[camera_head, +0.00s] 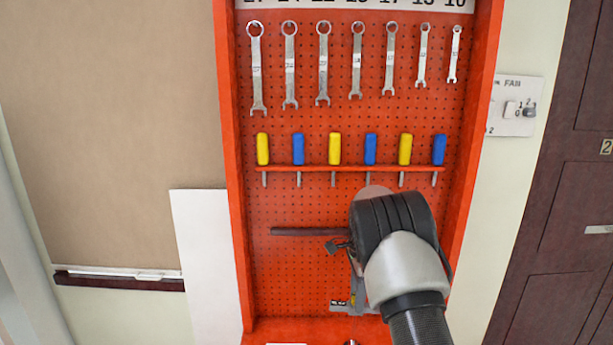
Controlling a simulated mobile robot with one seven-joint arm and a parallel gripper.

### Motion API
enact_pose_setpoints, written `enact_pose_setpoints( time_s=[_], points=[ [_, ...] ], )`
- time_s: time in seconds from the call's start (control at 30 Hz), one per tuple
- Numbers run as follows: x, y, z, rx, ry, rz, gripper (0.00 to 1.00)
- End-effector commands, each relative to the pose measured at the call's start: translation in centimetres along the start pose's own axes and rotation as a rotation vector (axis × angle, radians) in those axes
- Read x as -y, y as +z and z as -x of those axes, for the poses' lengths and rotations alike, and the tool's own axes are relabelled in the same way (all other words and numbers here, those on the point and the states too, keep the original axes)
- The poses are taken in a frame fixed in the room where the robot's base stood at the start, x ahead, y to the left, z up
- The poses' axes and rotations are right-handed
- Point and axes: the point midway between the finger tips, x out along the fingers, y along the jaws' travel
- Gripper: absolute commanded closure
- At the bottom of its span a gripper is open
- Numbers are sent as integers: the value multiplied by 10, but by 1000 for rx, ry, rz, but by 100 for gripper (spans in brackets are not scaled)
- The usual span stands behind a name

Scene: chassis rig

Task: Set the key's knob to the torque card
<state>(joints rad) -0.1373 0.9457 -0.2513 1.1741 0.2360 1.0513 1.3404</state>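A dark horizontal bar (310,231), which looks like the key, lies against the lower part of the red pegboard. Its right end runs behind my arm (405,265), and I cannot make out a knob on it. A small dark part (337,246) shows just below the bar at the arm's left edge. My gripper is mostly or wholly hidden behind my arm, so its fingers and any hold are unclear. A white card edge (287,343) is cut off at the bottom. I cannot tell which is the torque card.
Several wrenches (323,62) hang on the red pegboard (290,270). Below them, yellow and blue screwdrivers (334,148) stand in a red rack (300,168). A wall panel marked FAN (513,105) with a small knob is right of the board. The board's lower left is clear.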

Motion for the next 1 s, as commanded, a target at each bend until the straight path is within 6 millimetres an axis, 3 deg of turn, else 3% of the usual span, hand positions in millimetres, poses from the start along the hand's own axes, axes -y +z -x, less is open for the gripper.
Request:
enact_pose_setpoints(
  time_s=[0.5, 1.0],
  points=[
    [-2, -1, -6, -1, 5, 35, 66],
    [-2, 0, -6, 4, 6, 904, 66]
  ],
)
